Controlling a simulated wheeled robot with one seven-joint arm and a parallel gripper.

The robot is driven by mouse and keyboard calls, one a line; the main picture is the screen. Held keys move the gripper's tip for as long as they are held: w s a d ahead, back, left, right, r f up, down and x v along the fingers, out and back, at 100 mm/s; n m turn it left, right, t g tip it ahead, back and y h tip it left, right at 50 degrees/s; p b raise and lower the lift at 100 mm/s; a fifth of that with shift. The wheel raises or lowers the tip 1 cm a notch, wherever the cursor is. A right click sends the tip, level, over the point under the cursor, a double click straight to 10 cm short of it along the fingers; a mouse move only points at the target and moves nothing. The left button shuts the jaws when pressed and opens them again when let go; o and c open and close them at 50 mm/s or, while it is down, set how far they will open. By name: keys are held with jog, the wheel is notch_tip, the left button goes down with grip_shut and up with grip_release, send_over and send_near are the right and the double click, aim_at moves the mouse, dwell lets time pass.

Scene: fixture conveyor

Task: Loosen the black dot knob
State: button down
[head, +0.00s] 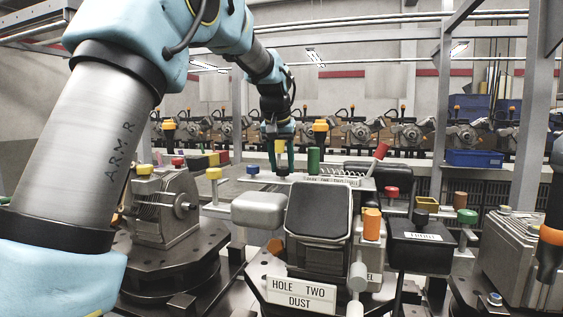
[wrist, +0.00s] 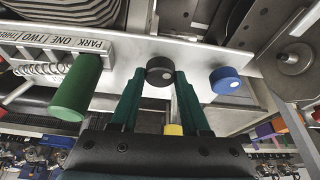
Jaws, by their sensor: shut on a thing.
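The black dot knob (wrist: 160,71) is a short dark cylinder with a pale dot, mounted on a light metal plate. In the wrist view its sides lie between the two green fingertips. My gripper (wrist: 159,80) is shut on it; the fingers hide part of its lower sides. In the head view my gripper (head: 279,168) reaches down to the far edge of the fixture, and the knob is hardly visible there between the fingers.
A blue knob (wrist: 226,80) stands right of the black one in the wrist view. A green cylindrical handle (wrist: 79,90) and a labelled plate (wrist: 56,40) are on the left. A coiled spring (wrist: 40,69) lies beside the handle. In the head view, a black padded block (head: 319,210) stands nearer.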

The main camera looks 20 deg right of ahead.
jog(key=n+y+p, duration=0.1)
jog(key=n, duration=0.1)
jog(key=n+t+y, duration=0.1)
jog(key=n, duration=0.2)
jog(key=shift+s+d+r+p, duration=0.1)
jog(key=shift+d+r+p, duration=0.1)
jog(key=shift+p, duration=0.2)
jog(key=shift+f+n+y+p, duration=0.15)
jog(key=shift+n+y+p, duration=0.4)
jog(key=shift+n, duration=1.05)
jog(key=shift+c, duration=1.9)
grip_release()
jog(key=b+v, duration=0.2)
jog(key=v, duration=0.8)
jog(key=shift+r, duration=0.35)
